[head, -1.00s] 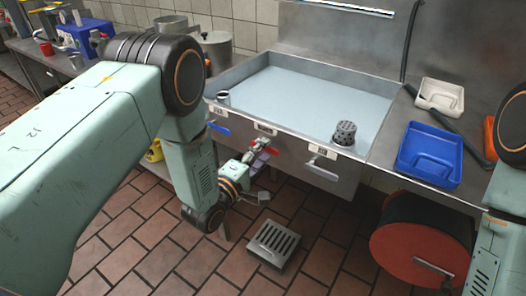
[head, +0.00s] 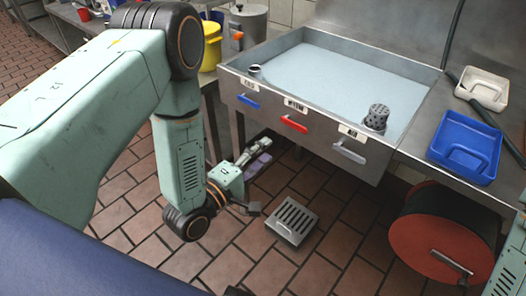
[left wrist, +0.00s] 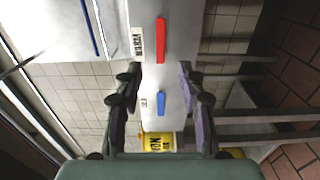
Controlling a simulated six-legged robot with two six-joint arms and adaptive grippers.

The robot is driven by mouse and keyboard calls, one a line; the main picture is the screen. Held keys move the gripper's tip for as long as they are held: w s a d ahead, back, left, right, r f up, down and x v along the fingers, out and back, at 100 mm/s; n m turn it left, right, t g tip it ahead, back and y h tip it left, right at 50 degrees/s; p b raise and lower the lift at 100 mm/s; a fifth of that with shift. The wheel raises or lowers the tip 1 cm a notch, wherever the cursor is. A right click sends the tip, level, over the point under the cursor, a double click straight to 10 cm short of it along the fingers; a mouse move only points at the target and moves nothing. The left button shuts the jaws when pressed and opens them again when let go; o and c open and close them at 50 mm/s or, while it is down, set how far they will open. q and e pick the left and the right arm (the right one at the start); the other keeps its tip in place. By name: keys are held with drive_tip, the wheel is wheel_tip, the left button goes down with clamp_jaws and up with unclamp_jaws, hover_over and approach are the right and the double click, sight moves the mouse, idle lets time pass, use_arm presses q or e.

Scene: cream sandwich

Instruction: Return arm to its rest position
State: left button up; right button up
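My left arm (head: 185,165), pale green with dark joints, comes in from the left and hangs bent in front of the sink. My left gripper (head: 262,152) is at its end, below the front panel of the sink and apart from the handles. In the left wrist view the two dark fingers of my left gripper (left wrist: 160,100) are spread apart with nothing between them. Part of my right arm (head: 508,262) shows at the right edge; my right gripper is out of the picture.
The sink (head: 345,75) has blue (head: 248,101), red (head: 293,124) and grey (head: 349,152) handles. A floor drain grate (head: 293,220) lies below. A red reel (head: 440,235) hangs at right under the counter with a blue tray (head: 466,147). A yellow bucket (head: 211,45) stands behind my arm.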

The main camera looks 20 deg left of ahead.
use_arm(q)
drive_tip(key=s+a+f+m+g+y, duration=0.35)
drive_tip(key=s+f+m+g, duration=0.6)
drive_tip(key=f, duration=0.45)
drive_tip(key=s+a+f+m+g+y, duration=0.1)
drive_tip(key=s+g, duration=0.3)
drive_tip(key=s, duration=0.6)
drive_tip(key=s+f+m+g+y, duration=0.1)
drive_tip(key=s+m+g, duration=0.2)
drive_tip(key=s, duration=0.8)
drive_tip(key=shift+a+f+g, duration=0.3)
drive_tip(key=shift+a+g, duration=0.05)
drive_tip(key=shift+y, duration=0.25)
